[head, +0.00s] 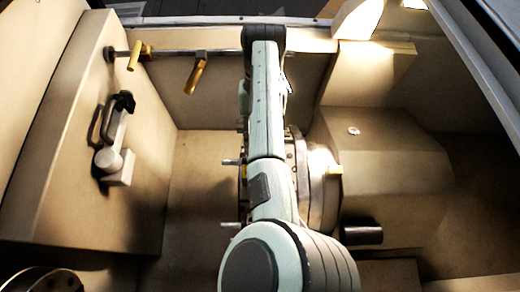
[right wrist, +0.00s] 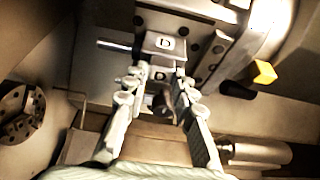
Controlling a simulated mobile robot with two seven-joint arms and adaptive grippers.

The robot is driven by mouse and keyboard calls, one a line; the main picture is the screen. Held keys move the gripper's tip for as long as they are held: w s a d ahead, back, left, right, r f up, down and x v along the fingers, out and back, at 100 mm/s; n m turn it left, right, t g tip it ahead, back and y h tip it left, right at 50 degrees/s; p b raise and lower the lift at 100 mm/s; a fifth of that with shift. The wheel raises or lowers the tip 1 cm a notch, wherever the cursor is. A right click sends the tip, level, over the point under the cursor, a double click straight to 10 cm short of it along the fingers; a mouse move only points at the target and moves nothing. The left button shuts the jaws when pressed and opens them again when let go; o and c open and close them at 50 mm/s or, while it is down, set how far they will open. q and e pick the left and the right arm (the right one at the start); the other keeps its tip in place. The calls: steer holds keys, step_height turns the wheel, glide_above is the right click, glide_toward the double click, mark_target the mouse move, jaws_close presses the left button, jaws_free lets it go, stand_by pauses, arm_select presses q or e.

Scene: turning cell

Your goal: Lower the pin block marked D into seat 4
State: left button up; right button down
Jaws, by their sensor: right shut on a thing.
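The pin block marked D (right wrist: 166,44) is a light metal block with its letter facing the camera in the right wrist view. My right gripper (right wrist: 163,72) is shut on it, with the block at the fingertips. Behind the block is a grey metal body (right wrist: 205,42) with dark round holes. I cannot read any seat number, so I cannot tell which place is seat 4, nor whether the block touches the metal body. In the head view an arm of mine covers the middle and hides the block and the right gripper. My left gripper is not in view.
A round metal disc (right wrist: 20,112) with holes lies at the left in the right wrist view. A yellow block (right wrist: 264,72) and a dark cylinder (right wrist: 237,90) stick out at the right. In the head view, brass nozzles (head: 196,74) and a handle (head: 115,145) are at the left.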

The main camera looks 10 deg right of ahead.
steer(key=c, duration=1.3)
jaws_free()
steer(key=shift+s+r, duration=0.2)
steer(key=shift+r, duration=0.05)
steer(key=shift+o, duration=0.6)
steer(key=shift+w+f, duration=0.1)
steer(key=shift+f, duration=0.2)
steer(key=v, duration=1.2)
steer(key=shift+r, duration=0.2)
